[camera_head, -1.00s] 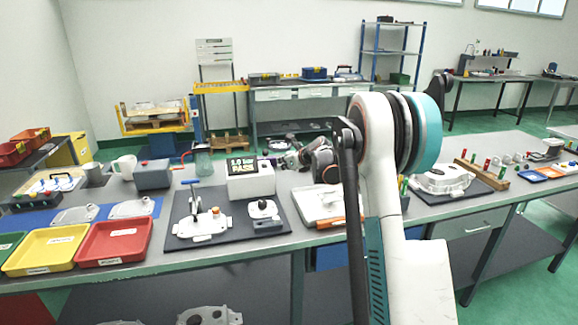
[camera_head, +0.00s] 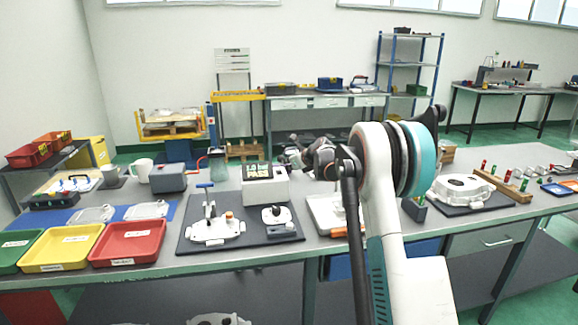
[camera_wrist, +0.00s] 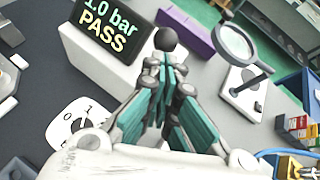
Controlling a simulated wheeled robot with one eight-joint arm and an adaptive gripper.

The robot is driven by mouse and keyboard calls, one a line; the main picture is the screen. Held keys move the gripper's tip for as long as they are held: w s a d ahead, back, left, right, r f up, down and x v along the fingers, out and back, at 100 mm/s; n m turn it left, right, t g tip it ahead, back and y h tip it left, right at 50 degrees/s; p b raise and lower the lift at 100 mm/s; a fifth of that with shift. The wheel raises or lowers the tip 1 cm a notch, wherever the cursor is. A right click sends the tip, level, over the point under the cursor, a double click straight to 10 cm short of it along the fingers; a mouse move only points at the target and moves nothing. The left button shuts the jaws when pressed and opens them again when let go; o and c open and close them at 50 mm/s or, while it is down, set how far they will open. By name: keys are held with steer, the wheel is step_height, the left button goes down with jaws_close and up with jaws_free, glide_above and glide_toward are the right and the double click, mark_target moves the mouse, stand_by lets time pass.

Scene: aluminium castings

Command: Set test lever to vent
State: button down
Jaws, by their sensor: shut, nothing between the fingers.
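The white test box (camera_head: 265,186) stands at the back of a dark mat. In the wrist view its display (camera_wrist: 108,28) reads "1.0 bar PASS". A small white plate (camera_head: 277,217) with a dark knob is in front of the box. In the wrist view this plate (camera_wrist: 82,112) carries the marks 0 and 1; I cannot tell the knob's setting, and no vent label is readable.
A casting fixture (camera_head: 212,231) with a blue handle is left of the plate. A magnifier (camera_wrist: 238,42) on a white base and a purple block (camera_wrist: 186,33) are near the gripper. Red (camera_head: 128,261) and yellow (camera_head: 62,267) trays lie farther left.

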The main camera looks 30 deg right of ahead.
steer(key=shift+w+r+g+p, duration=0.3)
steer(key=shift+g+p, duration=0.1)
steer(key=shift+p, duration=0.15)
